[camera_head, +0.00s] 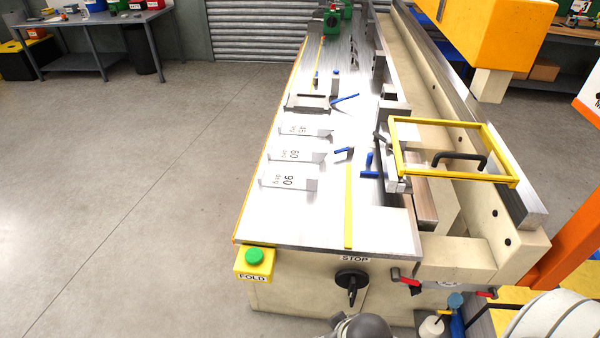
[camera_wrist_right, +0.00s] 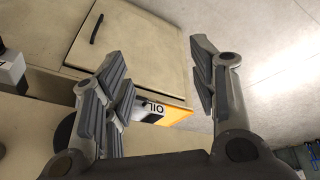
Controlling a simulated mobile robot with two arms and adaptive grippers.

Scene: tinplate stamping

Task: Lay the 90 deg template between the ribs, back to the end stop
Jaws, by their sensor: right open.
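The 90 deg template (camera_head: 271,180), a pale plate marked "90", lies flat on the metal bed (camera_head: 320,225) at the near left. The 60 template (camera_head: 277,154) and the 45 template (camera_head: 290,129) lie behind it in a row. I cannot clearly tell which parts are the ribs or the end stop. My right gripper (camera_wrist_right: 158,75) is open and empty in the right wrist view, in front of a cream cabinet face, with no template in that view. My left gripper is not in view.
A yellow guard frame (camera_head: 452,120) with a black handle stands right of the templates. Blue levers (camera_head: 369,166) stick up near them. A green FOLD button (camera_head: 255,257) sits at the near left corner. An OIL-marked container (camera_wrist_right: 172,115) shows between my right fingers.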

